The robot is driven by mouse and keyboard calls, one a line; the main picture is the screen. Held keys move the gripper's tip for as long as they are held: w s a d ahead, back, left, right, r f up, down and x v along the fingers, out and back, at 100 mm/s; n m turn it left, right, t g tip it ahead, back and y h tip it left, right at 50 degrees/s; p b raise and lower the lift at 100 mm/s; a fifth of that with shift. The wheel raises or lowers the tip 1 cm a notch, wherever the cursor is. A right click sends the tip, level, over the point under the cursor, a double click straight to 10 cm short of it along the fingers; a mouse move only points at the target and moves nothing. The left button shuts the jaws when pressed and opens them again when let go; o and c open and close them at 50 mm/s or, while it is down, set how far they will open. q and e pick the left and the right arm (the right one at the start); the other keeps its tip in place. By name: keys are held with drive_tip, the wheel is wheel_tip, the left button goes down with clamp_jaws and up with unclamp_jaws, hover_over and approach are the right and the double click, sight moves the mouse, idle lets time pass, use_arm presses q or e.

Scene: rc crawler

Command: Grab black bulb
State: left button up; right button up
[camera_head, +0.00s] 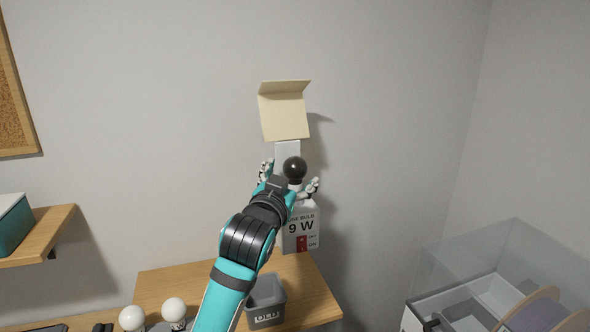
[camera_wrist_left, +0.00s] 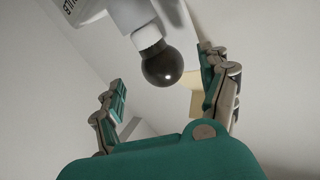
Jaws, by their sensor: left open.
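The black bulb (camera_head: 295,168) is a dark round globe with a pale neck, mounted on the wall lamp fixture below a cream shade (camera_head: 284,112). In the left wrist view the black bulb (camera_wrist_left: 162,65) hangs from a white socket (camera_wrist_left: 130,18), between and beyond my fingers. My left gripper (camera_head: 290,182) is open around the bulb's place, one finger on each side. In the wrist view the left gripper (camera_wrist_left: 165,95) shows its fingers apart from the bulb, with visible gaps. My right gripper is not in view.
A grey bin marked OLD (camera_head: 267,302) stands on the wooden shelf (camera_head: 305,285). White bulbs (camera_head: 174,309) are at bottom left. A clear-walled case (camera_head: 480,262) is at right.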

sight(292, 173)
use_arm(q)
drive_tip(key=p+x, duration=0.1)
drive_tip(key=x, duration=0.1)
drive_tip(key=p+x, duration=0.1)
drive_tip(key=x, duration=0.1)
drive_tip(key=shift+a+r, duration=0.15)
drive_tip(key=shift+r, duration=0.1)
drive_tip(key=shift+w+f, duration=0.15)
drive_tip(key=shift+w, duration=0.2)
drive_tip(key=c, duration=1.1)
